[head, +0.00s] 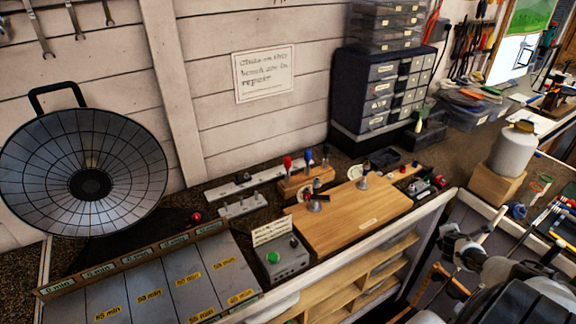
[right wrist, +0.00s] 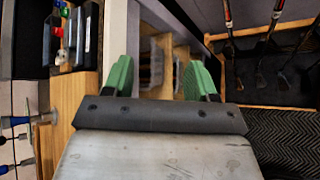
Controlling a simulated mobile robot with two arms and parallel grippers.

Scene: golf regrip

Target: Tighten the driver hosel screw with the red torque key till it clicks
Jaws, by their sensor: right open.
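A red-handled tool (head: 288,163), which looks like the torque key, stands upright in a wooden holder (head: 306,183) beside a blue-handled and a dark-handled one. A small dark piece with a red part (head: 315,203) sits at the left of the wooden board (head: 340,227); I cannot tell whether it is the driver's hosel. A metal post (head: 363,183) stands at the board's back edge. My right gripper, with green fingers, is open and empty in the right wrist view (right wrist: 160,80), away from the red tool. My left gripper is not in view.
A grey box with a green button (head: 283,258) stands left of the board. A tray with minute labels (head: 160,285) lies front left, below a round dark reflector (head: 85,170). A drawer cabinet (head: 383,88) stands behind. A white canister (head: 513,150) stands at right. The board's middle is clear.

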